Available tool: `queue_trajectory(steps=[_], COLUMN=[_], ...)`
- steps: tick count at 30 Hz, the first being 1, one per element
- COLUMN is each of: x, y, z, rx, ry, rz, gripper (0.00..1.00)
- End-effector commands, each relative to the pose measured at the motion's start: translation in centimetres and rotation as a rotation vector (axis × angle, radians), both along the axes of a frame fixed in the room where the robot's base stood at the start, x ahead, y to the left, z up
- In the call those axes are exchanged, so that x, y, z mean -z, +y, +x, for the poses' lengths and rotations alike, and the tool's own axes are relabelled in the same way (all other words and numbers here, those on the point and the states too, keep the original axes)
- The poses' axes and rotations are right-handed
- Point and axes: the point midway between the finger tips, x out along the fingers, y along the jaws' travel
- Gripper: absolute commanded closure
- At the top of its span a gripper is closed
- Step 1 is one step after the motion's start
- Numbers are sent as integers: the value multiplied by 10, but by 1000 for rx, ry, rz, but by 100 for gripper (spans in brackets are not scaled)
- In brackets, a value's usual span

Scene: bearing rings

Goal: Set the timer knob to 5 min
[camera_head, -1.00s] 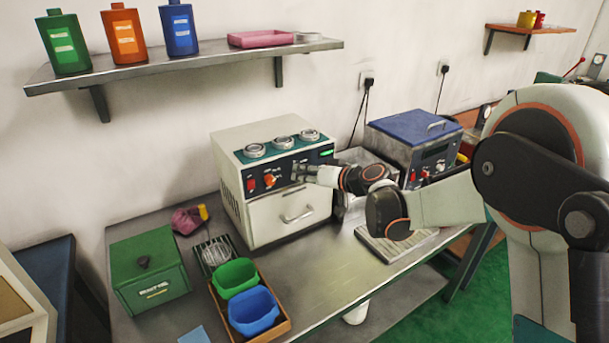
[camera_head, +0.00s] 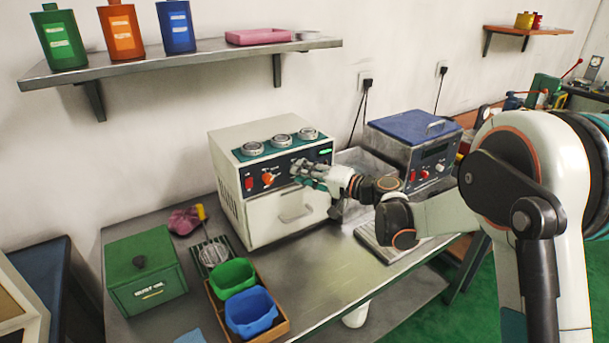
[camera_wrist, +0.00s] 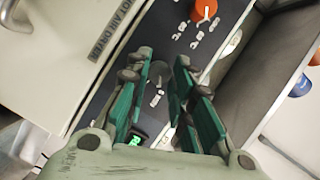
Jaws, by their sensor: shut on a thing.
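The white hot air dryer (camera_head: 225,165) stands on the steel bench with a dark control panel on its upper front. In the wrist view a dark round knob (camera_wrist: 158,72), with white markings beside it, sits between the green-padded fingers of my gripper (camera_wrist: 160,80). My gripper is shut on this knob. In the head view my gripper (camera_head: 299,172) is at the right part of the panel and hides the knob. The knob's exact setting cannot be read. An orange knob (camera_head: 268,179) is left of my gripper; it also shows in the wrist view (camera_wrist: 205,10).
A red switch (camera_head: 250,183) and a lit green display (camera_head: 326,152) are on the panel. The dryer's door handle (camera_head: 296,213) is below my gripper. A blue-lidded machine (camera_head: 415,127) stands to the right. A green box (camera_head: 145,270) and bins are at front left.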

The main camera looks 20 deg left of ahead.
Motion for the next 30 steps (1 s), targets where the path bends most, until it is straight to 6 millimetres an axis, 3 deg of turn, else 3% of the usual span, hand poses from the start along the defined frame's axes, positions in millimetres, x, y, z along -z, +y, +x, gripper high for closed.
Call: queue_trajectory(steps=[15, 16, 18, 30], x=[1, 1, 1, 0], y=[-1, -1, -1, -3], z=[1, 1, 1, -1], rx=[2, 2, 2, 2], ry=[16, 16, 16, 16], rz=[13, 13, 13, 13], gripper=[100, 76, 60, 58])
